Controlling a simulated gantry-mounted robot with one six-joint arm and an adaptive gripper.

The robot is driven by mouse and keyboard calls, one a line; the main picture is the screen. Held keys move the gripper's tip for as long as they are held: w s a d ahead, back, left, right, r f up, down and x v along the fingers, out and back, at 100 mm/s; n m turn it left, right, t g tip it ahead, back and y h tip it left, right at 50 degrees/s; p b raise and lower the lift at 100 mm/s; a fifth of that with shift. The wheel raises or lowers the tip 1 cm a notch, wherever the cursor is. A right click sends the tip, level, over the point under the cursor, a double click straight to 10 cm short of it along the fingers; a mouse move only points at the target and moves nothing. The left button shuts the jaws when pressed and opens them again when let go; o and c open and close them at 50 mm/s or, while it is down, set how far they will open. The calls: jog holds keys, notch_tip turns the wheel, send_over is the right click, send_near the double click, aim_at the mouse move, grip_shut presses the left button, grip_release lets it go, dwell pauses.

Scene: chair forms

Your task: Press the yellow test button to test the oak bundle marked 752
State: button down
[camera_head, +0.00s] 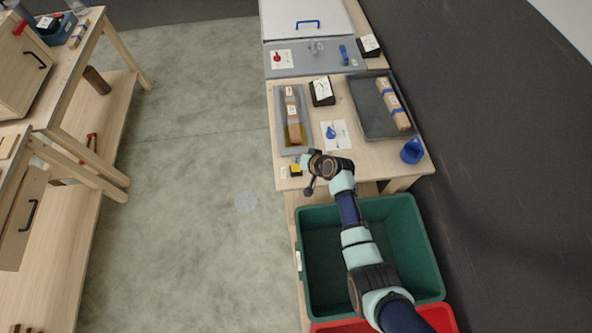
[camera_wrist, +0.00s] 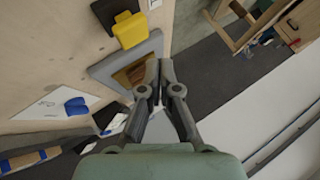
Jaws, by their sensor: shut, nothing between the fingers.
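The yellow test button (camera_head: 296,168) sits at the near left corner of the workbench, and it also shows at the top of the wrist view (camera_wrist: 130,28) beside a black block. A grey tray-like fixture (camera_head: 280,130) just beyond it holds a wooden bundle (camera_head: 291,108) with white labels; its number is too small to read. Its corner shows in the wrist view (camera_wrist: 103,70), with an amber floor. My gripper (camera_wrist: 152,84) is shut and empty. In the head view it hangs by the bench's near edge, close to the button (camera_head: 309,188); contact cannot be seen.
A dark tray (camera_head: 366,118) at right holds another wooden bundle (camera_head: 394,104) with blue bands. A white card with a blue piece (camera_head: 333,132), a black sign (camera_head: 321,91) and a blue cup (camera_head: 411,151) stand on the bench. A green bin (camera_head: 305,235) lies in front. Floor at left is clear.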

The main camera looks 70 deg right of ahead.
aim_at(295, 165)
jog(key=shift+f+b, duration=0.35)
jog(key=shift+f, duration=0.55)
jog(key=shift+f, duration=0.1)
dwell(0.6)
jog(key=shift+f+b, duration=0.35)
jog(key=shift+b, duration=0.05)
jog(key=shift+f+b, duration=0.85)
jog(key=shift+f, duration=0.15)
dwell(0.8)
jog(key=shift+r+p, duration=1.25)
jog(key=shift+r, duration=0.15)
notch_tip(295, 165, up, 5)
jog(key=p, duration=0.4)
jog(key=shift+r+p, duration=0.15)
jog(key=shift+p, duration=0.2)
